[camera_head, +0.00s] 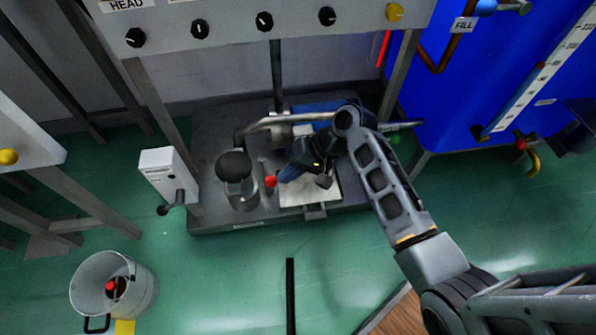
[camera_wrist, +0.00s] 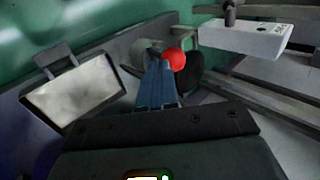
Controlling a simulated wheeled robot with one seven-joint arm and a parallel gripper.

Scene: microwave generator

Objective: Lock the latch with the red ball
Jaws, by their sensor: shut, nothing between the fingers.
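The red ball (camera_head: 270,181) sits low on the dark base, between a metal cylinder and a pale plate. It also shows in the wrist view (camera_wrist: 175,60), right beside the tips of my blue fingers. My gripper (camera_head: 282,179) reaches down over the plate from the right, fingertips close to the ball. In the wrist view my gripper (camera_wrist: 157,66) is shut with nothing held. I cannot tell whether the fingers touch the ball. The latch body behind the ball is mostly hidden by my fingers.
The metal cylinder (camera_head: 243,195) with a black top stands left of the ball, with a curved pipe above it. The pale plate (camera_wrist: 72,95) lies left of my fingers in the wrist view. A white box (camera_head: 168,172) is left; a bucket (camera_head: 87,285) stands on the floor.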

